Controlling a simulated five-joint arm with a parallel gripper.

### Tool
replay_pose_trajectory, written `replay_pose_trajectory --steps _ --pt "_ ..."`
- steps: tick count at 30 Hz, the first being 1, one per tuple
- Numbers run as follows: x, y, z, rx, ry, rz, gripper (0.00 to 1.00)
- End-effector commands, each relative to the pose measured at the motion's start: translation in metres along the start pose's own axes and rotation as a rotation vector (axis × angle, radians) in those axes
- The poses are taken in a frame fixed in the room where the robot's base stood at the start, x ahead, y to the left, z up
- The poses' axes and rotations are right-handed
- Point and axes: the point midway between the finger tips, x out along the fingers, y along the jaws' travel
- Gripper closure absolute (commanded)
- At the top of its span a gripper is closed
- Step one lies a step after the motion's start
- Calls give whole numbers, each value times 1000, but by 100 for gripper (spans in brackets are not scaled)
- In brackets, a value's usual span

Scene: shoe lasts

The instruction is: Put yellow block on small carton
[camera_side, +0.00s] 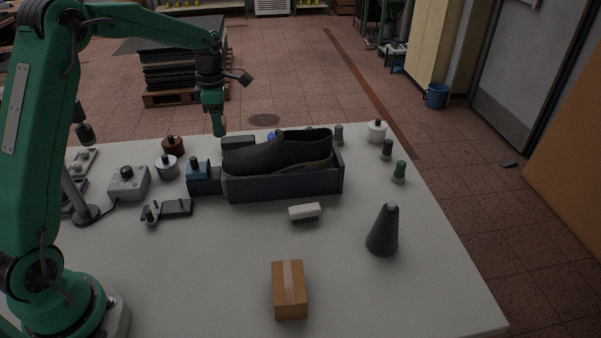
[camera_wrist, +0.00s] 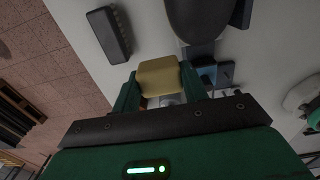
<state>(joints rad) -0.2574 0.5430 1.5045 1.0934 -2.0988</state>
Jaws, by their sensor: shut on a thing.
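The yellow block (camera_wrist: 158,78) sits between the fingers of my gripper (camera_wrist: 160,92) in the wrist view. My gripper (camera_side: 216,118) is shut on it. In the side view the block (camera_side: 219,129) shows as a small tan piece at the fingertips, held above the far part of the table. The small carton (camera_side: 290,290) is a brown box with a paler tape strip, standing near the front of the table. It is well in front of my gripper and apart from it. The carton does not show in the wrist view.
A black shoe (camera_side: 270,154) rests in a dark tray (camera_side: 285,187) between my gripper and the carton. A dark brush (camera_wrist: 108,35) lies near the far edge. The table (camera_side: 210,265) left of the carton is clear.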

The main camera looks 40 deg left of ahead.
Motion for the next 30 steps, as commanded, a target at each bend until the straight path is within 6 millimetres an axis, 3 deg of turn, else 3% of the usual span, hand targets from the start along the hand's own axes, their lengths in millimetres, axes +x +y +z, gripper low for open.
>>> replay_pose_trajectory --steps 15,26,30 --pt "-97 0 0 0 -1 2 79" --pt "-97 -51 46 84 0 0 79" --pt "-99 -82 68 132 0 0 79"
